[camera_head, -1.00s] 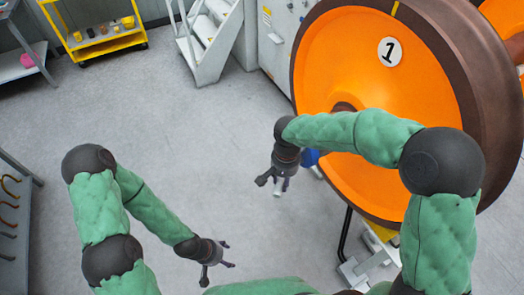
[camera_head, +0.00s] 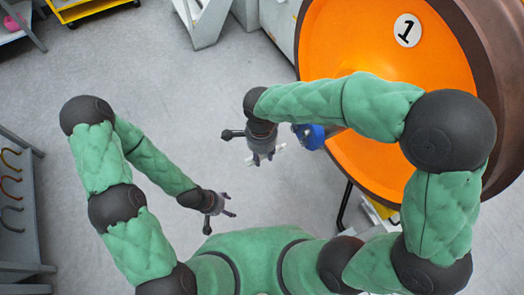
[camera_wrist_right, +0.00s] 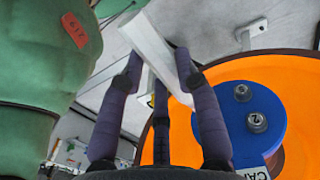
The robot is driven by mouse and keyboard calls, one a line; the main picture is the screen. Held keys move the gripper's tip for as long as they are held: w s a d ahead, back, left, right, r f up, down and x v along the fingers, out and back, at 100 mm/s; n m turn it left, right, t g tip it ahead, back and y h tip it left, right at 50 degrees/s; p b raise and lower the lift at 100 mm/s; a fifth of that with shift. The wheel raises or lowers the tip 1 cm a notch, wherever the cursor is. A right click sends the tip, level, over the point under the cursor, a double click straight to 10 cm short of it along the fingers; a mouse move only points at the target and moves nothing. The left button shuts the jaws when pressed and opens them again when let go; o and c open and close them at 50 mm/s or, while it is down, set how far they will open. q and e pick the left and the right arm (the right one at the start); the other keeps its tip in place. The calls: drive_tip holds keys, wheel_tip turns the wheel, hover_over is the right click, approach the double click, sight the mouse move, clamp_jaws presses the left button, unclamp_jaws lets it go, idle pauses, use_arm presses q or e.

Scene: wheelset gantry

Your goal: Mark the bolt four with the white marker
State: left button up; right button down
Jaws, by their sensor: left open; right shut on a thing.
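My right gripper (camera_head: 262,160) is shut on the white marker (camera_wrist_right: 148,42), a pale bar lying across its fingers. In the head view only small white ends of it show. The gripper hangs left of the blue hub (camera_head: 312,137) of the orange wheel (camera_head: 370,50). In the right wrist view the blue hub (camera_wrist_right: 268,135) shows at right with two grey bolts; the nearer bolt (camera_wrist_right: 257,122) carries a 2, the other bolt (camera_wrist_right: 242,92) has no readable number. I cannot make out bolt four. My left gripper (camera_head: 232,206) is open and empty over the floor.
Grey steps (camera_head: 205,22) and a yellow cart (camera_head: 70,10) stand at the back. A rack with hooks (camera_head: 20,205) is at left. The middle floor is clear.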

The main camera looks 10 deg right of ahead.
sight(278, 149)
drive_tip(key=shift+w+d, duration=0.3)
drive_tip(key=shift+d, duration=0.55)
drive_tip(key=shift+w+d, duration=0.35)
drive_tip(key=shift+d, duration=0.45)
drive_tip(key=shift+w+d, duration=0.3)
drive_tip(key=shift+d, duration=0.55)
drive_tip(key=shift+w+d+b, duration=0.25)
drive_tip(key=shift+d+b, duration=0.2)
drive_tip(key=shift+d, duration=0.3)
idle(0.4)
drive_tip(key=shift+w+a+r, duration=0.15)
drive_tip(key=shift+w+a, duration=0.1)
drive_tip(key=shift+w, duration=0.4)
idle(0.5)
drive_tip(key=shift+s+d+f, duration=0.2)
drive_tip(key=shift+s+d, duration=0.1)
drive_tip(key=shift+s, duration=0.45)
idle(0.5)
drive_tip(key=shift+w+a+r, duration=0.2)
drive_tip(key=shift+w+a, duration=0.1)
drive_tip(key=shift+w, duration=0.45)
idle(0.6)
drive_tip(key=shift+a, duration=0.1)
